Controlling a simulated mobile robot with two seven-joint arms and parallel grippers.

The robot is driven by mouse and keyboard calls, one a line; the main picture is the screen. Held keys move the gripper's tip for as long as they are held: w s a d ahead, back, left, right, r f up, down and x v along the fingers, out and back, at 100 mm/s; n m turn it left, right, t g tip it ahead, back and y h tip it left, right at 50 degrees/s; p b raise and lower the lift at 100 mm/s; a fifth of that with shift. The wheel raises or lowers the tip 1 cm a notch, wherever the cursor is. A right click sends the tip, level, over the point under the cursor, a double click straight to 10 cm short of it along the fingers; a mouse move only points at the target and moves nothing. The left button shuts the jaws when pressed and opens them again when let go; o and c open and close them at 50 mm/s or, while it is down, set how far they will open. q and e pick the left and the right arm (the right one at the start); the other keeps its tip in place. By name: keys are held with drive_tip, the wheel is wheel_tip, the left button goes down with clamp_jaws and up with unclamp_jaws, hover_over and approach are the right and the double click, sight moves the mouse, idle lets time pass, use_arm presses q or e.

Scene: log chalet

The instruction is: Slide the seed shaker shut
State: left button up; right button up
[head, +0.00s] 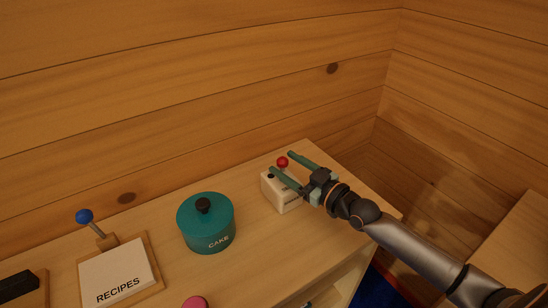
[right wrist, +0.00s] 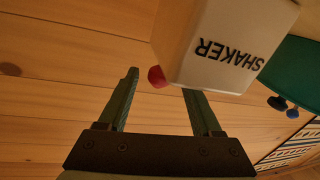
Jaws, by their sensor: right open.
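The seed shaker (head: 285,203) is a small off-white box with a red knob (head: 282,162) at its top, near the right end of the wooden counter. In the right wrist view the shaker (right wrist: 215,45) appears upside down with the word SHAKER, and its red knob (right wrist: 157,76) sits between the finger lines. My right gripper (head: 281,161) is open, with its two green fingers reaching over the shaker on either side of the knob. I cannot tell whether the fingers touch it. The gripper hides part of the shaker's top, so the slide's position is unclear. My left gripper is out of view.
A teal CAKE tin (head: 206,228) with a black knob stands left of the shaker. A RECIPES board (head: 118,272) with a blue-knobbed lever is farther left. A pink round thing (head: 195,303) is at the front edge. Log walls rise behind the counter (head: 255,262).

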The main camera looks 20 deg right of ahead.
drive_tip(key=shift+x, duration=2.5)
clamp_jaws()
